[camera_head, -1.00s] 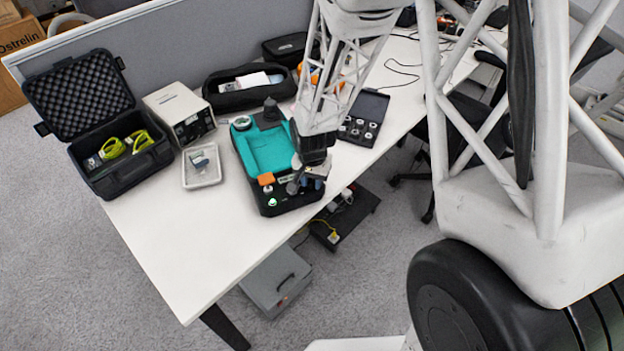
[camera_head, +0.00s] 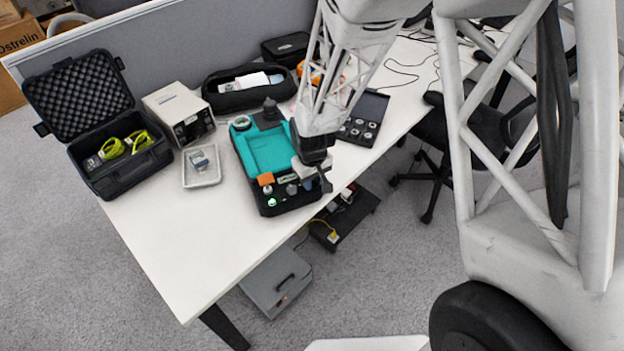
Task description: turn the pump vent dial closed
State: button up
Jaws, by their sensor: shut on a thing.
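The pump unit (camera_head: 272,202) is a black case with a teal recess (camera_head: 268,150), standing on the white table. Its front panel carries an orange block (camera_head: 265,179), a small round white-green button (camera_head: 271,202) and small grey knobs (camera_head: 291,189). My gripper (camera_head: 324,181) is low at the right front corner of this panel, pointing down. It is shut on a small part there, which I take to be the pump vent dial; the fingers hide it, so its angle cannot be read.
A grey tray (camera_head: 203,179) with a small device, a white box (camera_head: 178,112) and an open black case (camera_head: 120,180) stand left. A black tray of round pieces (camera_head: 363,118) lies behind my gripper to the right. The front-left tabletop is clear.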

jog(key=n, duration=0.3)
jog(key=shift+n, duration=2.2)
jog(key=o, duration=0.9)
jog(key=shift+r, duration=3.9)
